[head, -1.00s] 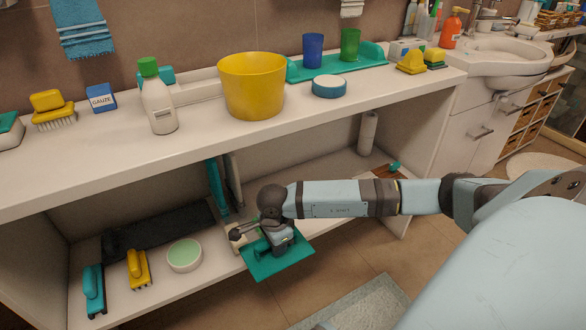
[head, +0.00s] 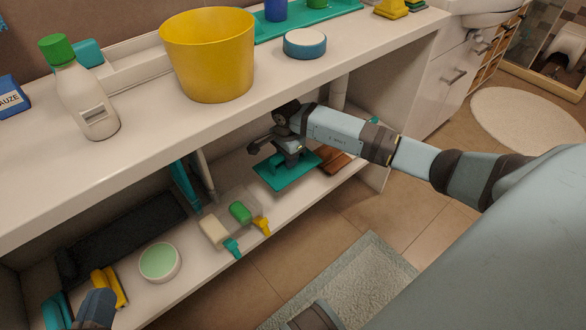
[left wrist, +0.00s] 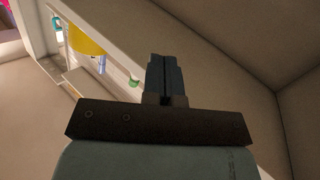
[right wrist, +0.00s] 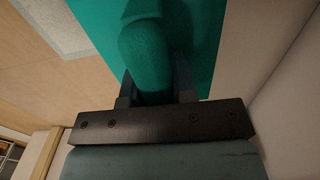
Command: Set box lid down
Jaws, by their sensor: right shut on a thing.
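The box lid (head: 272,178) is a flat teal plate with a raised handle (right wrist: 143,50). My right gripper (head: 287,150) is shut on that handle, with one finger on each side in the right wrist view (right wrist: 154,80). My left gripper (head: 97,300) is low at the left, near the yellow brush. Its fingers are together and empty in the left wrist view (left wrist: 166,65).
The countertop (head: 140,150) overhangs my right gripper. A yellow bucket (head: 208,60) stands on top.

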